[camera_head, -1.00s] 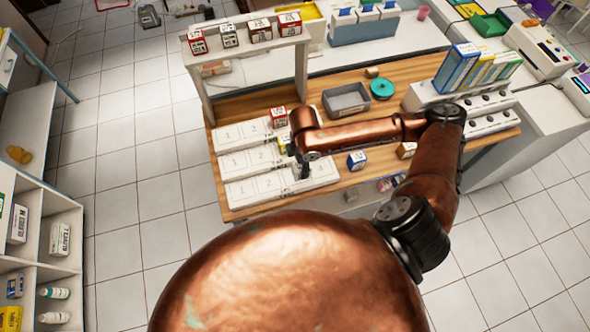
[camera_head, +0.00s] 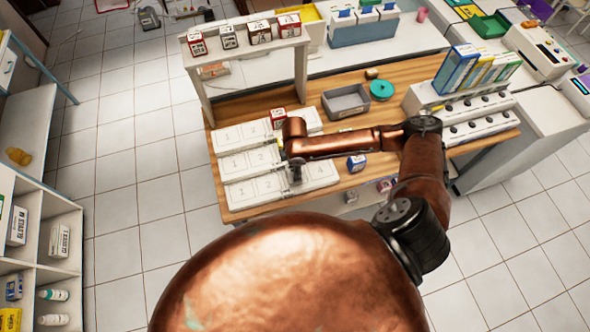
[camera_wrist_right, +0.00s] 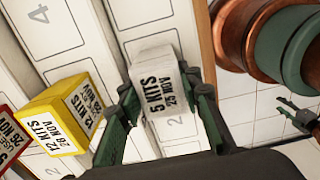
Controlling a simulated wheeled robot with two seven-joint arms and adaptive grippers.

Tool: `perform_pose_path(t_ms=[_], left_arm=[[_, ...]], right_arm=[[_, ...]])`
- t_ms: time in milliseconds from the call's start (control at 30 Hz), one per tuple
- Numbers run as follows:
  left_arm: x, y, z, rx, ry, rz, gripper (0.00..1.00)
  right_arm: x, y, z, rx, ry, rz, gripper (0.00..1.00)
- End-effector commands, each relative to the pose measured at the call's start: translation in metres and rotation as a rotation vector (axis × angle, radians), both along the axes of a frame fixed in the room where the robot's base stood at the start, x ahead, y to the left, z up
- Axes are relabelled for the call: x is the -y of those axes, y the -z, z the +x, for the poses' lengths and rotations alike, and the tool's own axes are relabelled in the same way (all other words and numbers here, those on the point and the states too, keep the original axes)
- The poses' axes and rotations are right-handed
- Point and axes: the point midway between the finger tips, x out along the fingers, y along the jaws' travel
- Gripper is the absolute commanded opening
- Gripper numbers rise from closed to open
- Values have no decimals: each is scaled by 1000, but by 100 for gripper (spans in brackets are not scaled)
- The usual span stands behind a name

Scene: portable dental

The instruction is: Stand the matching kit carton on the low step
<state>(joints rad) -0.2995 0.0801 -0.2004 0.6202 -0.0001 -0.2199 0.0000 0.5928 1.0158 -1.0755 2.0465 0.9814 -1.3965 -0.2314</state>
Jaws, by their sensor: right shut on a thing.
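My right gripper (camera_wrist_right: 160,97) is shut on a white carton (camera_wrist_right: 158,84) marked "5 KITS 25 NOV". In the wrist view the carton is over a white step near an outlined place marked 2. I cannot tell whether it touches the step. In the head view the right gripper (camera_head: 296,174) is over the nearest, low step (camera_head: 322,174) of the white numbered steps, and my arm hides the carton. A yellow carton (camera_wrist_right: 66,112) marked "12 KITS 28 NOV" stands beside it. My left gripper (camera_wrist_right: 298,117) seems to show at the wrist view's right edge, its opening unclear.
A red-and-white carton (camera_head: 278,117) stands on the back step. Several cartons stand on the shelf (camera_head: 228,54) above. A grey tray (camera_head: 346,101), a teal disc (camera_head: 382,90) and a blue-and-white carton (camera_head: 356,162) are right of the steps. The low step's left part is clear.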

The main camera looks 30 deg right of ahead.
Motion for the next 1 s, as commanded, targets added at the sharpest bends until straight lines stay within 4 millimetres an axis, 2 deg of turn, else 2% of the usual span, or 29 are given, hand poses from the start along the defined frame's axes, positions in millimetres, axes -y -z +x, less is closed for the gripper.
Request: perform_pose_path(t_ms=[67,100,333,633,733,867,1000], left_arm=[[0,-1,0,0,0,0,40],[0,-1,0,-1,0,0,40],[0,0,0,-1,0,0,40],[0,0,-1,-1,0,0,40],[0,0,-1,-1,0,0,40],[0,-1,-1,-1,0,0,40],[0,-1,-1,-1,0,0,40]], right_arm=[[0,2,0,-1,0,0,8],[0,3,0,0,0,-1,33],[0,2,0,0,0,0,49],[0,1,0,0,0,0,50],[0,-5,1,1,0,1,50],[0,-26,1,3,0,-1,50],[0,-56,1,5,-1,0,50]])
